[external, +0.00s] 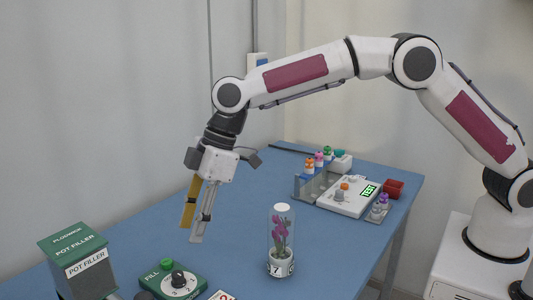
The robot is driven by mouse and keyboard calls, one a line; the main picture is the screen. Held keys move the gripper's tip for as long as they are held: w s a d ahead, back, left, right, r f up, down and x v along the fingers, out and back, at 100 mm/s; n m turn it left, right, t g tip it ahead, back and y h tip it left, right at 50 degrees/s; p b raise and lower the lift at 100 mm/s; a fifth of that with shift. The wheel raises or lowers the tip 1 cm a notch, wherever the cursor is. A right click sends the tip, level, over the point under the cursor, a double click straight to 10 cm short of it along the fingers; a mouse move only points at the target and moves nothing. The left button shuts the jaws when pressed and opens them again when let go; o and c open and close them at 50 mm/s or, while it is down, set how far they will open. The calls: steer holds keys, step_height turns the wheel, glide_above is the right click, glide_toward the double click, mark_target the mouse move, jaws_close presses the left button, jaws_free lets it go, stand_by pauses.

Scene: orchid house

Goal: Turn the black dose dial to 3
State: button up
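The black dose dial (178,279) sits on a white numbered plate on top of the green FILL box (195,289) at the lower left. The number its pointer faces is too small to read. My gripper (192,233) hangs in the air above and behind the box, pointing down with a slight tilt. One finger is yellow and one grey. They look apart, with nothing between them, and they are clear of the dial.
A green button (167,263) is on the box beside the dial. The pot filler (82,262) stands at left. A clear tube with a purple orchid (280,241) stands to the right. A rack and a white device (347,197) are at the back right. The blue table (330,245) is clear between them.

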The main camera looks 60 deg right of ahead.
mark_target(177, 273)
steer(key=shift+d+r, duration=0.15)
steer(key=shift+r, duration=0.3)
steer(key=shift+s, duration=0.1)
steer(key=shift+s+a+f+m+t+h, duration=0.15)
steer(key=shift+a+f+m+t+h, duration=0.35)
steer(key=shift+m, duration=0.75)
steer(key=shift+s+a+f+m+t+h, duration=0.2)
steer(key=shift+a+f+m, duration=0.3)
steer(key=shift+f+m, duration=0.5)
steer(key=shift+s+a+f+m+t+h, duration=0.1)
steer(key=shift+a+f+m+t+h, duration=0.3)
steer(key=shift+m, duration=1.05)
steer(key=shift+a, duration=0.1)
steer(key=shift+f, duration=0.2)
steer(key=shift+x, duration=3.75)
